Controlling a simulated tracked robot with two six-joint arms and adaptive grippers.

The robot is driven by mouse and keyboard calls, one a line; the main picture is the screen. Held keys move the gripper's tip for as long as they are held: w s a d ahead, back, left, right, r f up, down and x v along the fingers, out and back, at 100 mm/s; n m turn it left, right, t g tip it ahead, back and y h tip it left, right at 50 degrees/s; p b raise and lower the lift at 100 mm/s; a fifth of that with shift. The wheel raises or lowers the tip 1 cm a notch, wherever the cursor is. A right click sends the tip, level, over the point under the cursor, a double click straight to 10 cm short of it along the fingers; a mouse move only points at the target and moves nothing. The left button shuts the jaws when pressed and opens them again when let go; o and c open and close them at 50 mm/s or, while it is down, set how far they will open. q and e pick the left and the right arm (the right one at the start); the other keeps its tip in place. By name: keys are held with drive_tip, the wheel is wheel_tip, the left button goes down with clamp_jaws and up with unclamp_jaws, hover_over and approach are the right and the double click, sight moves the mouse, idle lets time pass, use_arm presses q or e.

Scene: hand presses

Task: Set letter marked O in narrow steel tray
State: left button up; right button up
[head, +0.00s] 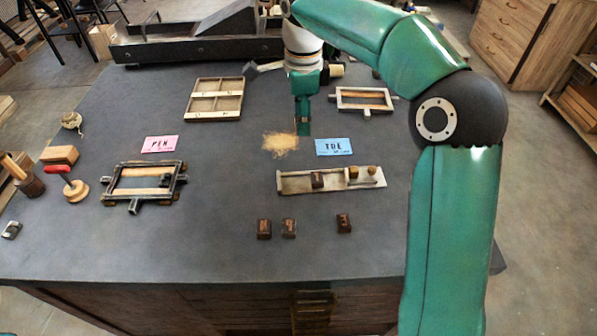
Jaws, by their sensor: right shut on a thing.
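The narrow steel tray (298,184) lies right of centre on the table. A dark letter block (318,180) sits inside it, with small brass-coloured pieces towards its right end. Three more dark letter blocks lie in front of the tray: a left one (264,229), a middle one (289,228) and a right one (344,223). Their marks are too small to read. My right gripper (304,129) points down behind the tray, beside a tan fibre clump (281,144). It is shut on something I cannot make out. My left gripper is out of view.
A pink card (161,144) reads PEN, a blue card (336,146) TOE. A dark frame (121,182) and red-handled tool (75,188) are at left. A wooden compartment case (201,102) and pale frame (347,106) stand farther back. The table's middle left is clear.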

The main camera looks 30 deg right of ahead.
sight(303, 183)
drive_tip(key=f, duration=0.9)
drive_tip(key=f+p, duration=0.1)
drive_tip(key=f, duration=0.8)
drive_tip(key=shift+s+d, duration=0.15)
drive_tip(key=shift+s, duration=0.05)
drive_tip(key=shift+s+f+b, duration=0.15)
drive_tip(key=shift+f+b, duration=0.2)
drive_tip(key=shift+b, duration=0.2)
drive_tip(key=o, duration=0.8)
drive_tip(key=shift+o, duration=0.2)
drive_tip(key=shift+f, duration=0.15)
